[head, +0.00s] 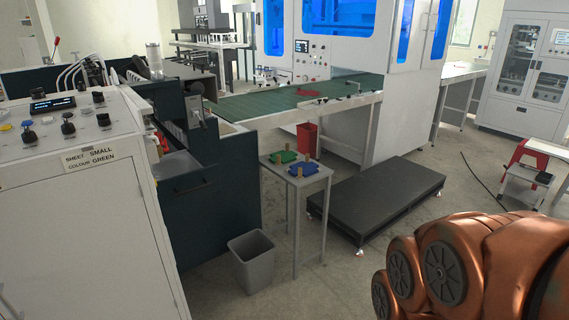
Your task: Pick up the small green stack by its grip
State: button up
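The small green stack (284,156) lies flat on a narrow grey side table (275,170) near the middle of the head view, with small tan upright pieces at it. Which of these is its grip is too small to tell. A blue stack (303,168) with similar tan pieces lies just in front and to the right on the same table. My gripper is not in view; only copper-coloured links of my arm show at the lower right, well apart from the table.
A white cabinet (90,210) labelled "SHEET SMALL COLOUR GREEN" and a dark machine (205,215) stand left of the table. A grey bin (252,262) stands in front. A low black platform (378,198) lies right. A red bin (306,138) stands behind, near a green conveyor (270,103).

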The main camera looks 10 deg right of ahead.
aim_at(282, 158)
jog(key=z, duration=0.6)
jog(key=i, duration=2.25)
jog(key=u, duration=1.45)
jog(key=i, duration=0.85)
jog(key=u, duration=0.8)
